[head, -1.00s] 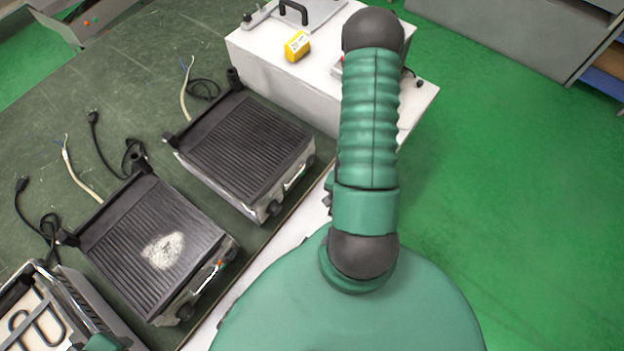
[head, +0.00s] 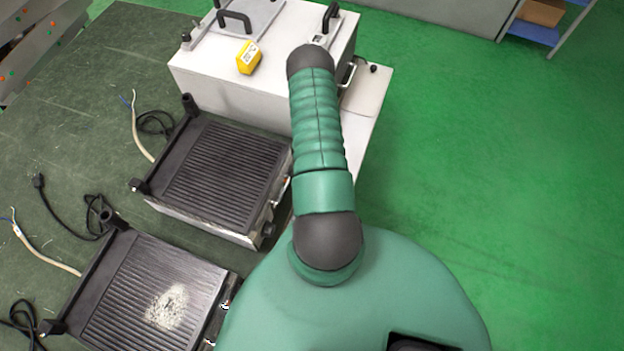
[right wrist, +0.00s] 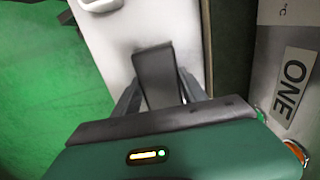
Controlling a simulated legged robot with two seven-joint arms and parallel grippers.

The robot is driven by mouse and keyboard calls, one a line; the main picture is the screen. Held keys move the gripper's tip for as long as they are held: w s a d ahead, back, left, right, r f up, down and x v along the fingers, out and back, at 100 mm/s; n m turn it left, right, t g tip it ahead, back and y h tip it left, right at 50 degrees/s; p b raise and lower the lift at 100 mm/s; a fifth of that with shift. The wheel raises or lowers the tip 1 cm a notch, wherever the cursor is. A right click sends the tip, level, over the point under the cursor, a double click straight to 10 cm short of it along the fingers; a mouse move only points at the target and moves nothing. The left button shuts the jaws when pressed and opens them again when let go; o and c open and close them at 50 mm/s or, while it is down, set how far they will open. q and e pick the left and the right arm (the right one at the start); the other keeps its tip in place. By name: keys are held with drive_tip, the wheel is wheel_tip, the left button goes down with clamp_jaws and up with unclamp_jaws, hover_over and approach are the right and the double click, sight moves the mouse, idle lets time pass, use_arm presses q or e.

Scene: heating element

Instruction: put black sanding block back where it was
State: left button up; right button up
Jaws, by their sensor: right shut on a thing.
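In the right wrist view, my right gripper (right wrist: 161,88) is shut on a black block (right wrist: 157,68), which I take to be the sanding block. The block sits between the two grey fingers, above a pale surface; whether it touches that surface I cannot tell. In the head view, my right arm reaches up to the right part of the white box (head: 215,90). The arm hides the right gripper and the block there. My left gripper is in neither view.
A yellow block (head: 248,57) and a black handle (head: 235,20) are on the white box. Two ribbed black grill plates (head: 222,170) (head: 125,290), with loose cables, lie on the dark green table (head: 60,130); the nearer plate has white powder on it. Green floor (head: 480,150) is open at right.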

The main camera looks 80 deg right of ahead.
drive_tip(key=o, duration=0.9)
drive_tip(key=shift+s+f, duration=0.1)
drive_tip(key=shift+f, duration=0.05)
drive_tip(key=o, duration=0.4)
drive_tip(key=shift+r, duration=0.3)
wheel_tip(320, 180, up, 12)
drive_tip(key=p, duration=0.1)
drive_tip(key=shift+f, duration=0.15)
